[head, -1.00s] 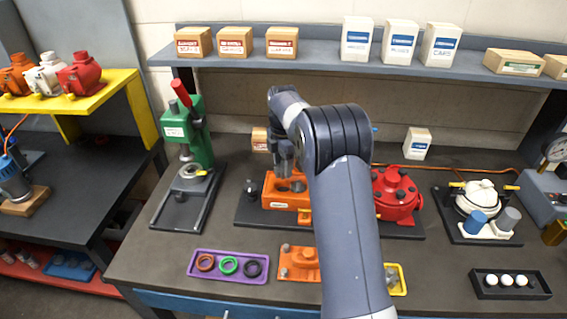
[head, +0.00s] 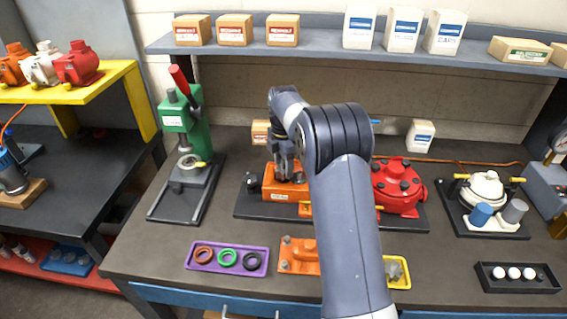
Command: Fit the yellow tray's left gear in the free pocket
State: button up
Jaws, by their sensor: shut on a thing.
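My gripper (head: 284,172) points down into the orange housing (head: 286,193) at the middle of the bench. It is shut on a gear, which the fingers and the housing hide. I cannot tell how deep the gear sits or whether it touches a pocket. The pockets are mostly hidden behind the gripper. The yellow tray (head: 409,274) is at the front, partly covered by my arm. A grey gear (head: 393,270) shows in its visible right part. Its left part is hidden.
A red motor (head: 398,187) stands right of the housing on the dark base plate. A green press (head: 186,135) stands to the left. A purple tray (head: 190,267) of rings and an orange cover (head: 299,256) lie in front. A shelf (head: 330,53) with boxes runs behind.

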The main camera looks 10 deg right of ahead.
jog(key=shift+f+b, duration=0.55)
jog(key=shift+f, duration=0.75)
jog(key=shift+r+p, duration=0.25)
jog(key=shift+p, duration=0.35)
dwell(0.6)
jog(key=shift+f, duration=0.25)
dwell(0.4)
jog(key=shift+r, duration=0.25)
jog(key=shift+f, duration=0.3)
dwell(0.6)
jog(key=shift+r+p, duration=0.2)
jog(key=shift+p, duration=0.15)
dwell(0.3)
jog(key=o, duration=1.2)
